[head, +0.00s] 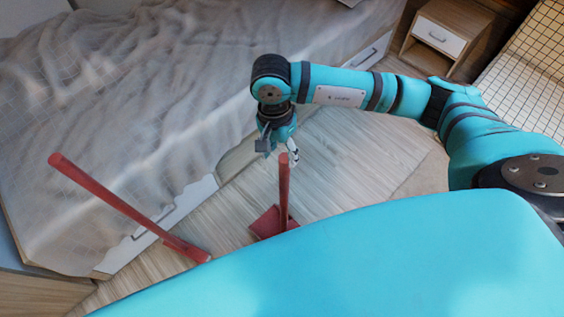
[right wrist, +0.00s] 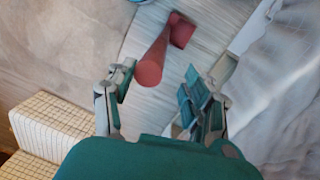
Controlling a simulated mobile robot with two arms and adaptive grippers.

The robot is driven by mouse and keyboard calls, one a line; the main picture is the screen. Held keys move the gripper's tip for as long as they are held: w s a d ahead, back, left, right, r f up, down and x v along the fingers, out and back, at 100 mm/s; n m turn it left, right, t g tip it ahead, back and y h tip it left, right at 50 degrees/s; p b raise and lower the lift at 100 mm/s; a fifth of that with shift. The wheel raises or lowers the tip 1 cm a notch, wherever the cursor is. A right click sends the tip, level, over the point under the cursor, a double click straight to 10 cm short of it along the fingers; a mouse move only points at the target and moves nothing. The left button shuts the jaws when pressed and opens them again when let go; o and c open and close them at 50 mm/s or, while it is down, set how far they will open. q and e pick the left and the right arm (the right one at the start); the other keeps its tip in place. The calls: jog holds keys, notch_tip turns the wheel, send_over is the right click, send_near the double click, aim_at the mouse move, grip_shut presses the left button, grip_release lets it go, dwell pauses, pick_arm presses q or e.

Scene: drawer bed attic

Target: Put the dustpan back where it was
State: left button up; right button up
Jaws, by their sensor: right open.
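The red dustpan (head: 284,190) stands on the wooden floor with its handle upright and its flat pan (head: 266,223) at the bottom. My right gripper (head: 281,150) is open just above the top of the handle. In the right wrist view, the round handle end (right wrist: 150,73) shows between the two spread fingers (right wrist: 160,82), and the pan (right wrist: 181,31) lies below it on the floor. I cannot tell whether a finger touches the handle. My left gripper is in neither view.
A red stick (head: 125,205), perhaps a broom, leans against the bed (head: 110,90) left of the dustpan. The bed has white drawers (head: 368,57) low on its side. A nightstand (head: 440,35) stands at the back right. Floor (head: 345,150) right of the dustpan is clear.

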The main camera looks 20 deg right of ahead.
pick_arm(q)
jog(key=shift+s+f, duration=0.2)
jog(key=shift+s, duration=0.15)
pick_arm(e)
jog(key=r, duration=0.5)
jog(key=shift+w+r, duration=0.1)
jog(key=shift+w, duration=0.15)
